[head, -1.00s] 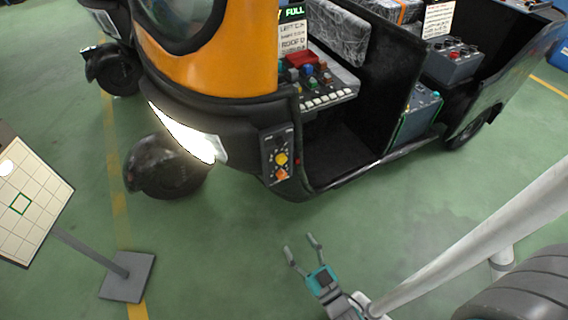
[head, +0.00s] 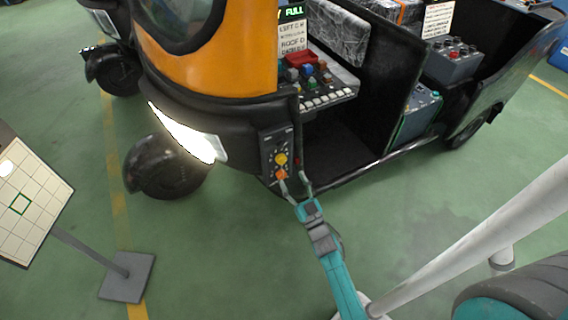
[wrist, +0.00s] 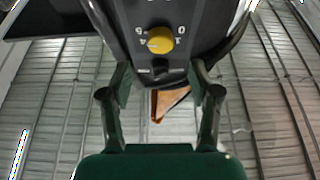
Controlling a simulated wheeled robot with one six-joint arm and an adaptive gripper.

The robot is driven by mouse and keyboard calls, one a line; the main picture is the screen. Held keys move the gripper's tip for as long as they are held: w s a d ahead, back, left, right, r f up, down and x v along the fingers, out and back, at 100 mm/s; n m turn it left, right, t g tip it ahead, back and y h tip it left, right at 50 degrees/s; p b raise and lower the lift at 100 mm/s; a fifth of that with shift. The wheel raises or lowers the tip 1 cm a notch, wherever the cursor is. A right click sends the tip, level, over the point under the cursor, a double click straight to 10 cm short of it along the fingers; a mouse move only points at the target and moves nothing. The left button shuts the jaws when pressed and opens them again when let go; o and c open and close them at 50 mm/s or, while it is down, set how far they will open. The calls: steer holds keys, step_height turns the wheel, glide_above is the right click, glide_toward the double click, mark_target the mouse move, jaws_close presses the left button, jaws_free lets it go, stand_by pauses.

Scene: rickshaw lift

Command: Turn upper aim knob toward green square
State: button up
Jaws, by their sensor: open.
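The dark control panel (head: 268,154) on the rickshaw's front corner carries a yellow upper knob (head: 281,159) and an orange lower knob (head: 281,174). In the wrist view the yellow knob (wrist: 160,40) lies ahead, beyond the fingertips. My gripper (head: 294,182) is open at the panel's lower end, its left finger near the orange knob. In the wrist view my gripper (wrist: 160,78) has both fingers apart, with nothing clearly between the tips. The green square (head: 19,203) is on the pale gridded board at the left; a bright spot (head: 6,168) sits above and left of it.
The lit headlight (head: 182,133) and front wheel (head: 166,166) are left of the panel. The board's stand base (head: 127,277) is on the floor. The green floor between stand and arm is clear.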

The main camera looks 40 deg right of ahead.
mark_target(283, 161)
steer(key=x, duration=0.6)
steer(key=shift+w+r, duration=0.1)
steer(key=shift+w, duration=0.3)
steer(key=shift+c, duration=0.3)
steer(key=c, duration=1.1)
